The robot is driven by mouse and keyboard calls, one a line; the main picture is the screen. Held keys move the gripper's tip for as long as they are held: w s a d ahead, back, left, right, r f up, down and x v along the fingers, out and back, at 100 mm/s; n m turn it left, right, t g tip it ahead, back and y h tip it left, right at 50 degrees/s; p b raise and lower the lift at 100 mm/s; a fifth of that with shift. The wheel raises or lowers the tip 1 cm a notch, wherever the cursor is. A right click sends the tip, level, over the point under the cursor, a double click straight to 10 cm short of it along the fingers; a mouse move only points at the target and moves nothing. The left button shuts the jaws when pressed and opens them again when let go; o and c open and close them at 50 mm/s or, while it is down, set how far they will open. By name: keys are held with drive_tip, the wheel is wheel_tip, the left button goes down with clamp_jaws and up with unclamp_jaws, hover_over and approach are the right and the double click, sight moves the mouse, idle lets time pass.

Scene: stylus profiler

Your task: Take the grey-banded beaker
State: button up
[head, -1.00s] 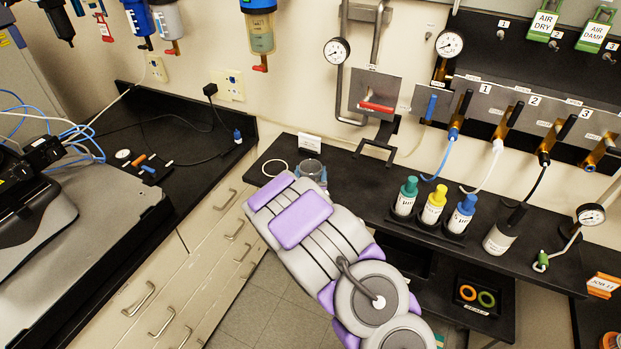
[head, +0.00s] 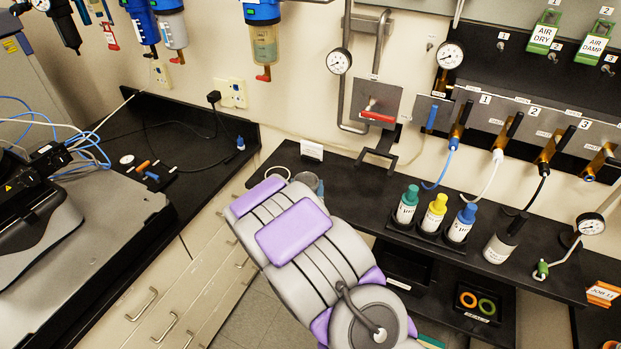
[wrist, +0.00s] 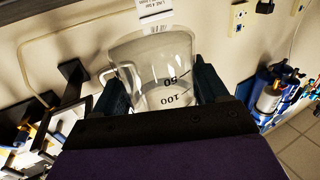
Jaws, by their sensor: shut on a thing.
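The clear glass beaker (wrist: 150,62) with dark 50 and 100 marks stands between the two dark fingers of my gripper (wrist: 160,88) in the wrist view. My gripper is shut on it, one finger on each side. In the head view only a small greyish part of the beaker (head: 308,180) shows past my arm, near the left end of the black bench shelf.
The black shelf (head: 350,190) carries a white label card (head: 311,151) at its left. Blue, yellow and green-capped bottles (head: 434,215) stand in a rack to the right, beside a black-capped bottle (head: 500,242). A red-handled wall valve (head: 378,116) and gauges hang above.

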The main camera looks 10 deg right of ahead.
drive_tip(key=a+p+v, duration=0.1)
drive_tip(key=p+v, duration=0.6)
drive_tip(key=v, duration=0.1)
drive_tip(key=shift+a+r+p, duration=0.3)
drive_tip(key=shift+a+r, duration=0.05)
